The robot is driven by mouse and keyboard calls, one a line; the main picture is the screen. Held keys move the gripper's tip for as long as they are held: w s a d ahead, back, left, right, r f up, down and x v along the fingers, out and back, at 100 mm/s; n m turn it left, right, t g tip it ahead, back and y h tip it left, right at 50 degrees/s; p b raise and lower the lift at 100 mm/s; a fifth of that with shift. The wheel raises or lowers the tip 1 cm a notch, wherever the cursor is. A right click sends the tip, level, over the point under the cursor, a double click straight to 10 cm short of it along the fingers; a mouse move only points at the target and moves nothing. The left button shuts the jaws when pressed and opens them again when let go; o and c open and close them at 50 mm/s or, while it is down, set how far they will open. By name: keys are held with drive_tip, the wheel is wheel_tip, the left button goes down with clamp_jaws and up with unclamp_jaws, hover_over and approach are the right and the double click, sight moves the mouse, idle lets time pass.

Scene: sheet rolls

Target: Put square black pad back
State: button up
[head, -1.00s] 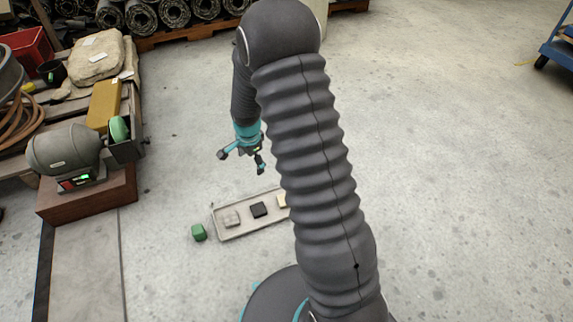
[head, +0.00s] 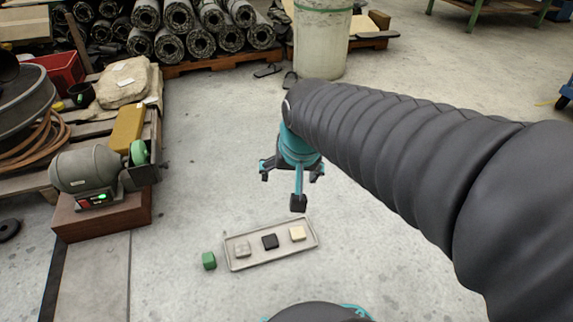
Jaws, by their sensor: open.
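The square black pad (head: 270,242) lies in the middle of a shallow grey tray (head: 262,262) on the floor. A grey block (head: 243,249) lies to its left in the tray and a cream block (head: 297,233) to its right. A green block (head: 209,260) sits on the floor just outside the tray's left end. My gripper (head: 294,190) points down, open and empty, with its fingers spread. In the picture it is above the tray's far edge, apart from the pad.
A grey bench grinder (head: 90,170) stands on a brown block (head: 103,216) at the left. Pallets with a yellow box (head: 127,128) and a sack (head: 118,82) are behind it. Sheet rolls (head: 200,42) and a pale barrel (head: 321,40) stand at the back.

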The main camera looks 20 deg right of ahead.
drive_tip(key=s+r+n+t, duration=0.1)
drive_tip(key=s+r+n, duration=0.1)
drive_tip(key=s, duration=0.7)
drive_tip(key=shift+n, duration=0.7)
drive_tip(key=shift+a, duration=0.15)
idle(0.3)
